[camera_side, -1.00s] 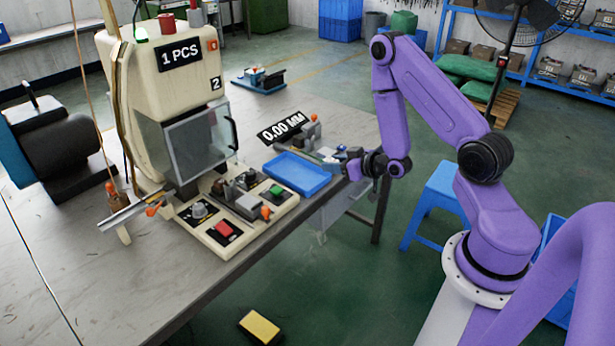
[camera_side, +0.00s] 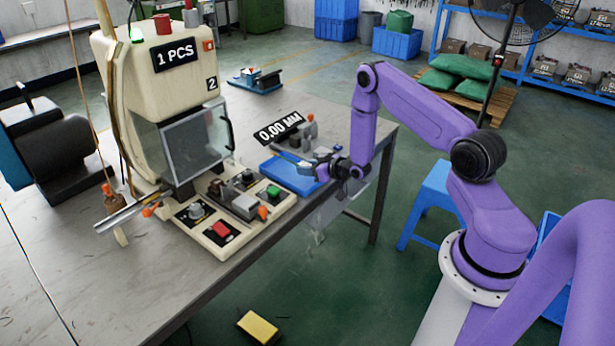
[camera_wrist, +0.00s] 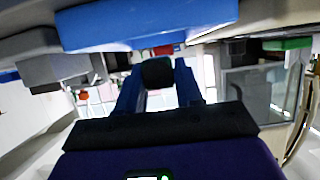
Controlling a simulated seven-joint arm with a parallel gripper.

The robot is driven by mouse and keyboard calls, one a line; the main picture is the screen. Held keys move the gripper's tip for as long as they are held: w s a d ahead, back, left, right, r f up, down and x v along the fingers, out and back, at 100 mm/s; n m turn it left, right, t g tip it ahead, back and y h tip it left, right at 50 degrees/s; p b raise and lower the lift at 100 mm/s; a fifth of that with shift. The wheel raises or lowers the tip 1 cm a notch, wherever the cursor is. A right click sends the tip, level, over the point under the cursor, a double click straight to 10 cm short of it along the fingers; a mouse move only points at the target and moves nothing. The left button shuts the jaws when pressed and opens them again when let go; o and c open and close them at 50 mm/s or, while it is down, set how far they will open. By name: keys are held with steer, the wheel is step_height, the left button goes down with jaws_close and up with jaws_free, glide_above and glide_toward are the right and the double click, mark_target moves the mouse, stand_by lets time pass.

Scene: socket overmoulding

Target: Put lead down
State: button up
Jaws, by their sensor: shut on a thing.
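My gripper (camera_side: 312,167) is over the right part of the blue tray (camera_side: 283,178) on the bench in the side view. In the wrist view my gripper (camera_wrist: 158,80) has its two blue fingers on either side of a dark, blunt piece, the lead's end (camera_wrist: 158,72). It is shut on the lead. The rest of the lead is hard to make out. The blue tray (camera_wrist: 150,25) fills the top of the wrist view, close to the fingertips. I cannot tell whether the lead touches the tray.
The moulding machine (camera_side: 165,80) with its clear guard (camera_side: 198,142) stands left of the tray. Its control base (camera_side: 245,225) with red and green buttons lies in front. A gauge with a 0.00 MM sign (camera_side: 278,128) stands just behind the tray.

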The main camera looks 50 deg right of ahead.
mark_target(307, 183)
steer(key=shift+w+d+f, duration=0.15)
steer(key=shift+w+f, duration=0.2)
steer(key=shift+f, duration=1.55)
steer(key=shift+f, duration=0.1)
steer(key=o, duration=1)
steer(key=shift+o, duration=0.2)
